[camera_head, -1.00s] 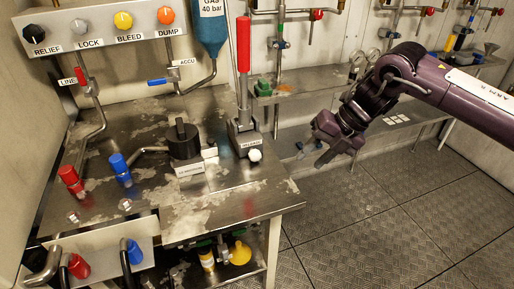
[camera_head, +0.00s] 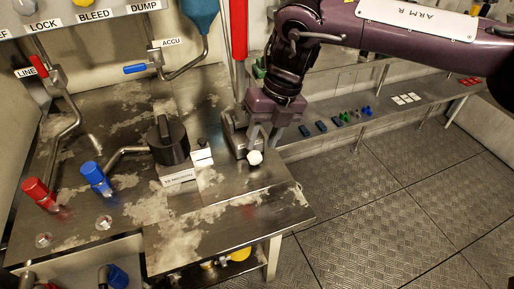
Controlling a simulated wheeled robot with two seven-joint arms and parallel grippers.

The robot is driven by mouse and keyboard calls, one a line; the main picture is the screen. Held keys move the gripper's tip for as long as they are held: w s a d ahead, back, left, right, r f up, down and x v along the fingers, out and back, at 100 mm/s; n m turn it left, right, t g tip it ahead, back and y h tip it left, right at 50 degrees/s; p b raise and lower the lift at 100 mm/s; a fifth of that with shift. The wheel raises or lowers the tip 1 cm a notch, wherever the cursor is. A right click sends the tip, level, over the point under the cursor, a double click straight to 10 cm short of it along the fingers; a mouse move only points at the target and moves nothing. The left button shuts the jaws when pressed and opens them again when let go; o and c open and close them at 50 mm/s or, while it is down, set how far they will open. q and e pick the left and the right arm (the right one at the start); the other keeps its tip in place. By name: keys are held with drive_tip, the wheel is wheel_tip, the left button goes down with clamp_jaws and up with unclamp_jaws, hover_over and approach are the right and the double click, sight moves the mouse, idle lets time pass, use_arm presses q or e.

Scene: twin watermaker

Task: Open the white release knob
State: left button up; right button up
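The white release knob (camera_head: 255,157) is a small white ball at the front of the grey metal pump base (camera_head: 236,142), at the right side of the steel bench. My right gripper (camera_head: 265,140) points down just above and behind the knob. Its grey fingers look spread apart, with the knob just below their tips. I cannot tell whether a finger touches it. The gripper hides the RELEASE label and part of the pump base. My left gripper is not in view.
The red pump handle (camera_head: 238,35) stands upright close to the left of my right arm. A shelf (camera_head: 350,125) with small items runs behind.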

sight(256, 153)
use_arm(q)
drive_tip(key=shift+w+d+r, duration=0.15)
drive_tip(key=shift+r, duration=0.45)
use_arm(e)
drive_tip(key=shift+x, duration=2.3)
drive_tip(key=shift+w, duration=0.1)
drive_tip(key=shift+c, duration=0.5)
drive_tip(key=c, duration=0.6)
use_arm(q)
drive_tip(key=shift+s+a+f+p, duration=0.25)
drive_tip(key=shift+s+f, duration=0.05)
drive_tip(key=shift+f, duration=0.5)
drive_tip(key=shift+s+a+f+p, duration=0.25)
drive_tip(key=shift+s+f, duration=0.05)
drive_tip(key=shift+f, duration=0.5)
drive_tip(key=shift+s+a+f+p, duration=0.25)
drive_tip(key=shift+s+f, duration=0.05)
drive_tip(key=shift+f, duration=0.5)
use_arm(e)
drive_tip(key=shift+a+h, duration=0.1)
drive_tip(key=shift+h, duration=0.6)
drive_tip(key=o, duration=0.7)
drive_tip(key=shift+r, duration=0.1)
